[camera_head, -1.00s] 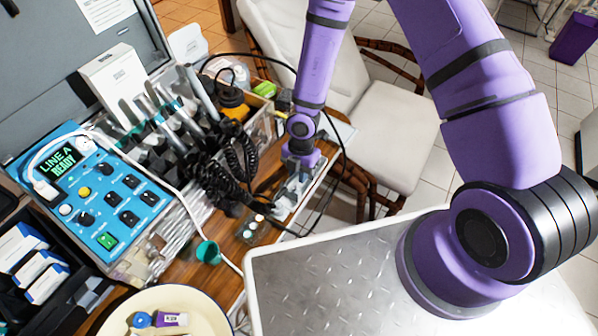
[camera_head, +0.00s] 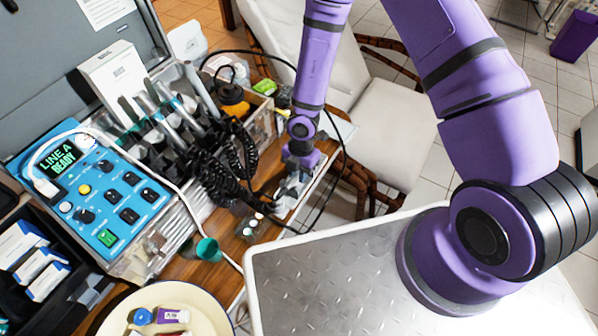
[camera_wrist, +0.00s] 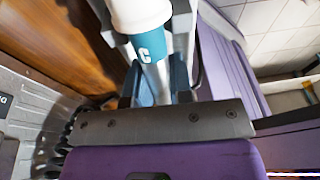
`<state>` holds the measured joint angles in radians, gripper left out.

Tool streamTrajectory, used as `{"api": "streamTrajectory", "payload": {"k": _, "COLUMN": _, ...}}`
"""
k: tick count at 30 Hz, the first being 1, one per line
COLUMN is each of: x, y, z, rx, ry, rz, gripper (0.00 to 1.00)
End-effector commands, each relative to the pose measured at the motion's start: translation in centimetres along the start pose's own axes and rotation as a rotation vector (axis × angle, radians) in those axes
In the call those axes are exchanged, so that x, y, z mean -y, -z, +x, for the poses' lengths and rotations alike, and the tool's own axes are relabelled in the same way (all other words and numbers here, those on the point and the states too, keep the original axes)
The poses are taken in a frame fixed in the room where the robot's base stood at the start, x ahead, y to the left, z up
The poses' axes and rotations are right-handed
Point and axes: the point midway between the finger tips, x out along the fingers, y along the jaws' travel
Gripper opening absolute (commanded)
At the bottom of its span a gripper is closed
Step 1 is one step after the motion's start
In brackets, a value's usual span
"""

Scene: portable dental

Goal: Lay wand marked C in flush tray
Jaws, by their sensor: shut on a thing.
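The wand marked C (camera_wrist: 146,48) shows in the wrist view as a white cylinder with a teal band bearing a white C. My gripper (camera_wrist: 150,30) has a finger on each side of it and is shut on it. In the head view my gripper (camera_head: 293,182) is low at the right end of the wooden table, beside the black coiled cords; the wand is hard to make out there. Other wands (camera_head: 165,112) stand slanted in a rack behind the blue control unit. I cannot tell which thing is the flush tray.
The blue control unit (camera_head: 97,195) reads LINE A READY. A green cup (camera_head: 208,250) stands in front of it, and a cream basin (camera_head: 215,318) holds small items. Black cords (camera_head: 225,178) and a yellow-capped bottle (camera_head: 233,103) crowd the area left of my gripper. A chair (camera_head: 375,145) stands behind.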

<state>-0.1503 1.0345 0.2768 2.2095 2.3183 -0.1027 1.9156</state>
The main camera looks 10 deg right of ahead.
Motion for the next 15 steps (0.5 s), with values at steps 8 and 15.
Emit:
{"api": "streamTrajectory", "payload": {"k": 8, "x": 0.00, "y": -0.02, "z": 0.15, "rx": 0.000, "ry": 0.000, "rz": 0.000, "gripper": 0.25}}
{"api": "streamTrajectory", "payload": {"k": 15, "x": 0.01, "y": -0.02, "z": 0.15, "rx": 0.000, "ry": 0.000, "rz": 0.000, "gripper": 0.51}}
